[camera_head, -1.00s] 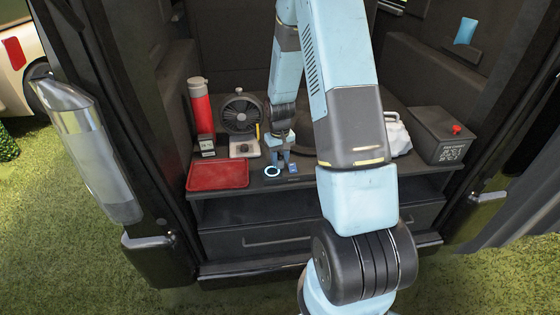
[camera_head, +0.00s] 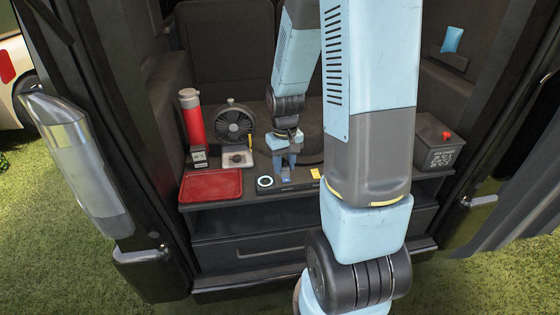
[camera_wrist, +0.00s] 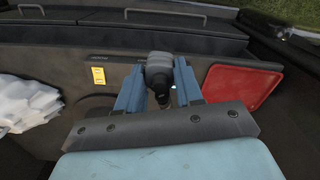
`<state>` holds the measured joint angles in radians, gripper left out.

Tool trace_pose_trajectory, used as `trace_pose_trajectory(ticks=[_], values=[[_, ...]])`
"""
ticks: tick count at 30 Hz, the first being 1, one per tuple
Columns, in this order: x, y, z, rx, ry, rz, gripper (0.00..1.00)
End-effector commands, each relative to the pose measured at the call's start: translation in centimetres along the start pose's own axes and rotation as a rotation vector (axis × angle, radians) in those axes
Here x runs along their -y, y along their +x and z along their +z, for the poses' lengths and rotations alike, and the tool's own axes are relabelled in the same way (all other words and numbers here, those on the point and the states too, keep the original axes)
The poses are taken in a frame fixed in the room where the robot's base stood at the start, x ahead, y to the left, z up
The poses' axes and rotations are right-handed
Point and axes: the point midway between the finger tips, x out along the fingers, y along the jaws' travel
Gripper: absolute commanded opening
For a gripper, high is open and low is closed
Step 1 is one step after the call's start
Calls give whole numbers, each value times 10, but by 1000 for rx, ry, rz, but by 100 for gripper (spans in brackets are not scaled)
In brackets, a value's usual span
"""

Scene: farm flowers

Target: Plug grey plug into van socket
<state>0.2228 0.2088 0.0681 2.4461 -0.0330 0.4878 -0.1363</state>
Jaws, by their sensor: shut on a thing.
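My gripper (camera_head: 287,162) hangs low over the front of the shelf in the back of the van. In the wrist view, its blue fingers (camera_wrist: 158,78) are shut on the grey plug (camera_wrist: 160,68), a stubby dark grey body between them. In the wrist view the fingers and plug mostly hide this spot.
A red tray (camera_head: 211,186) lies left of the ring. A red cylinder (camera_head: 194,120), a fan (camera_head: 235,124) and a small scale-like device (camera_head: 237,157) stand behind. A white bag (camera_wrist: 28,103) and a dark box (camera_head: 437,143) are on the other side.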

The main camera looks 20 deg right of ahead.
Motion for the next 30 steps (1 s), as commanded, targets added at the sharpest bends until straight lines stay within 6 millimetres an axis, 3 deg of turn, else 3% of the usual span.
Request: trace_pose_trajectory(ticks=[8,22,26,30], values=[[2,-7,15,-1,1,0,4],[2,-7,15,-1,1,0,4],[3,-4,6,0,-3,-1,4],[4,5,-20,1,-12,-3,4]])
